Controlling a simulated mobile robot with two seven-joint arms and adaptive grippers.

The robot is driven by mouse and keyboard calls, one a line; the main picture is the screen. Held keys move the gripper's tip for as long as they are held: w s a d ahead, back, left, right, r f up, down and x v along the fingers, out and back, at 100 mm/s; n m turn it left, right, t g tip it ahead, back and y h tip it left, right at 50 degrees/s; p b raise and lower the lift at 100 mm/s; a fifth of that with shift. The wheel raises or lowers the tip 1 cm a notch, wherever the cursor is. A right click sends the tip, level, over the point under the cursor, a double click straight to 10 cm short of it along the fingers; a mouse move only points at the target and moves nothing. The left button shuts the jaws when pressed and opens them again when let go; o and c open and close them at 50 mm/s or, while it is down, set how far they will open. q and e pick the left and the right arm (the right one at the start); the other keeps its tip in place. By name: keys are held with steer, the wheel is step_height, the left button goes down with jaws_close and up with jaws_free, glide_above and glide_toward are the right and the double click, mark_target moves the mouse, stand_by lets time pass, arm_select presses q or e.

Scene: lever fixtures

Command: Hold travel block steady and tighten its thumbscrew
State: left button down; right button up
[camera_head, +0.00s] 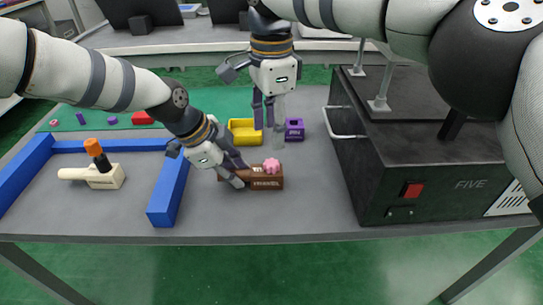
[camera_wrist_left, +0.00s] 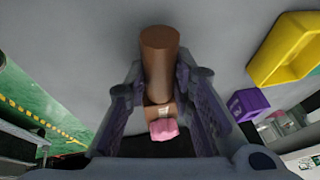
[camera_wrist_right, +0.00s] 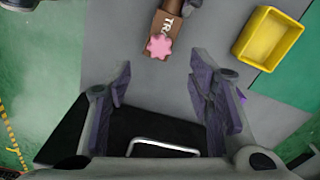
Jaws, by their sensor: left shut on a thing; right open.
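The brown travel block (camera_head: 267,183) lies on the grey table in the head view, with white lettering on its front face. Its pink thumbscrew (camera_head: 271,166) sits on top. My left gripper (camera_head: 238,174) is shut on the block's left part. In the left wrist view the brown block (camera_wrist_left: 158,60) runs between the fingers, with the pink thumbscrew (camera_wrist_left: 163,129) near the palm side. My right gripper (camera_head: 268,122) is open and empty, pointing down above and behind the thumbscrew. In the right wrist view the thumbscrew (camera_wrist_right: 158,48) lies beyond the open fingers (camera_wrist_right: 167,85).
A yellow bin (camera_head: 244,136) and a purple block (camera_head: 294,129) stand behind the travel block. A black box with a red switch (camera_head: 411,190) stands at right. A blue frame (camera_head: 168,192) and a cream fixture with an orange-topped lever (camera_head: 100,170) are at left.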

mark_target(272, 163)
step_height(272, 163, down, 8)
jaws_close()
stand_by(0.3)
